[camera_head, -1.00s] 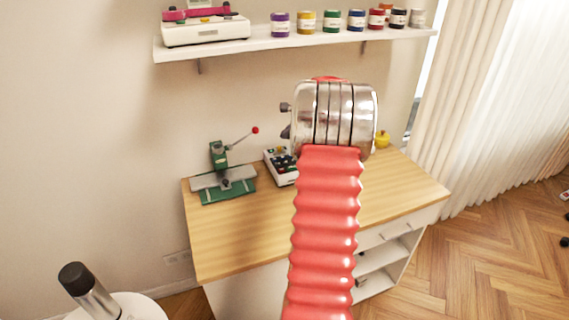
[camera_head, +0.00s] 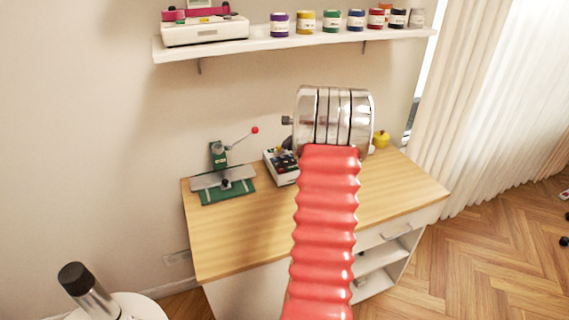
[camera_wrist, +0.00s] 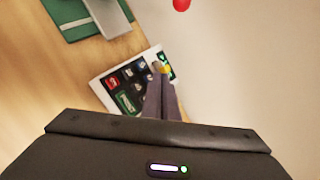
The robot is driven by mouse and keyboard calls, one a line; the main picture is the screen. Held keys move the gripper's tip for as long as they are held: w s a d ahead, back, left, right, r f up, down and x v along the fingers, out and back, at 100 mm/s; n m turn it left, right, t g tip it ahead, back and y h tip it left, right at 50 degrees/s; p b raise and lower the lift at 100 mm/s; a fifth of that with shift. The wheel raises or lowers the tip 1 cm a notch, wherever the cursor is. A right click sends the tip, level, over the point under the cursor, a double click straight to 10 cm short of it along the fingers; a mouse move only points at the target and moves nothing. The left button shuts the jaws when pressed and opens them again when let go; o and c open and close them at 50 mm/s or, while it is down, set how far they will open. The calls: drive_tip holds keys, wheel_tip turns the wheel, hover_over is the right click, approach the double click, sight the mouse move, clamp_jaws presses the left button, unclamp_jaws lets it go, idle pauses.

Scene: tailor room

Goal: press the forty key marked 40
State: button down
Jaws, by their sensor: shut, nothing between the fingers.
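A white keypad machine (camera_head: 281,176) with dark, red and green keys stands on the wooden table, partly hidden behind my arm in the head view. In the wrist view the keypad machine (camera_wrist: 97,86) lies tilted below my gripper (camera_wrist: 160,68). The gripper is shut and empty, its thin fingers pointing at the far right part of the key panel. The fingers and the dark gripper body cover some keys. I cannot read a key marked 40, nor tell whether the tips touch a key.
A green press (camera_head: 225,184) with a red-knobbed lever (camera_head: 255,130) stands left of the keypad on the table (camera_head: 240,232). A yellow object (camera_head: 381,139) sits at the table's right. A wall shelf (camera_head: 235,47) with jars and a scale hangs above. The table front is clear.

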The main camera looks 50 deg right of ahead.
drive_tip(key=shift+f, duration=2.2)
drive_tip(key=shift+s+f, duration=0.1)
drive_tip(key=shift+f, duration=0.7)
idle(1.4)
drive_tip(key=shift+r, duration=0.85)
wheel_tip(320, 180, up, 5)
idle(0.8)
idle(0.7)
